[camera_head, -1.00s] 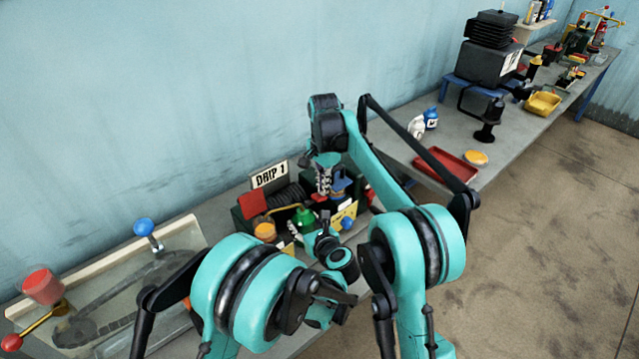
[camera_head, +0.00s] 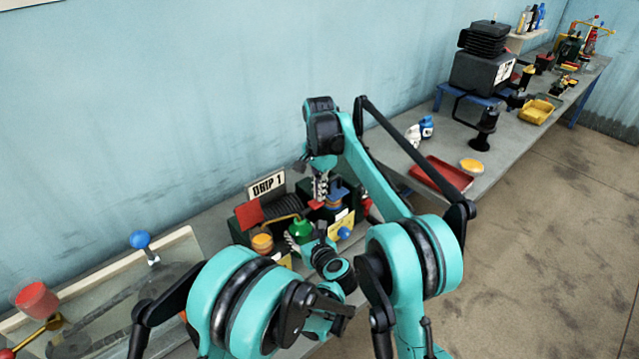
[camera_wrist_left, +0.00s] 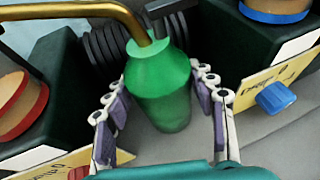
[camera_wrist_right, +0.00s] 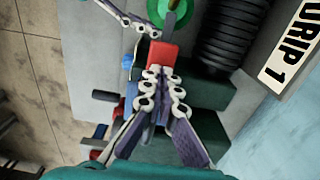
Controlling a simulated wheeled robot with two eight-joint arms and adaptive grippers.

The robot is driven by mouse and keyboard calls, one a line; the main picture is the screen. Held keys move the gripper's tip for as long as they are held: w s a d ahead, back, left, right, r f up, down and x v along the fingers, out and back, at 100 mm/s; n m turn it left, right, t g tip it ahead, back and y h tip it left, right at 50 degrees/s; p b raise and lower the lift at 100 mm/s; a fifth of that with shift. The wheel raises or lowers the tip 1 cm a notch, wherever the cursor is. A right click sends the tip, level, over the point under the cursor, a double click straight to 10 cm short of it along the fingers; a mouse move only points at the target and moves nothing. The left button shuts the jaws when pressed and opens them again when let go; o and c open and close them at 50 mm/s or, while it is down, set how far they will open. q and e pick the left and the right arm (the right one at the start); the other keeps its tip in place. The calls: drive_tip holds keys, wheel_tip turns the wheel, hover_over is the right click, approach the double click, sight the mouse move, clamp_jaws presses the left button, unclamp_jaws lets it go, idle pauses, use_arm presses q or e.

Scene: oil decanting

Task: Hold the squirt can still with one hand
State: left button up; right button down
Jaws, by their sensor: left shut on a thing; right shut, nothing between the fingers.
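The green squirt can (camera_head: 300,228) with its brass spout stands between the dark tanks on the bench. In the left wrist view the can (camera_wrist_left: 158,85) is upright between the fingers of my left gripper (camera_wrist_left: 160,100), which is shut on its body. My right gripper (camera_head: 321,198) hangs above the tanks behind the can, shut and empty. In the right wrist view its fingertips (camera_wrist_right: 160,78) meet beside a red block (camera_wrist_right: 163,55). The can's top (camera_wrist_right: 178,14) shows just beyond that block.
A "DRIP 1" sign (camera_head: 267,187) and a black coil (camera_wrist_left: 104,48) are behind the can. Tanks with an orange cap (camera_wrist_left: 15,97) and a blue knob (camera_wrist_left: 277,97) flank it closely. A red tray (camera_head: 440,172) lies on the bench to the right.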

wheel_tip(320, 180, up, 12)
drive_tip(key=shift+f, duration=0.2)
idle(1.5)
use_arm(q)
drive_tip(key=o, duration=1.5)
drive_tip(key=shift+o, duration=0.2)
drive_tip(key=v, duration=1.2)
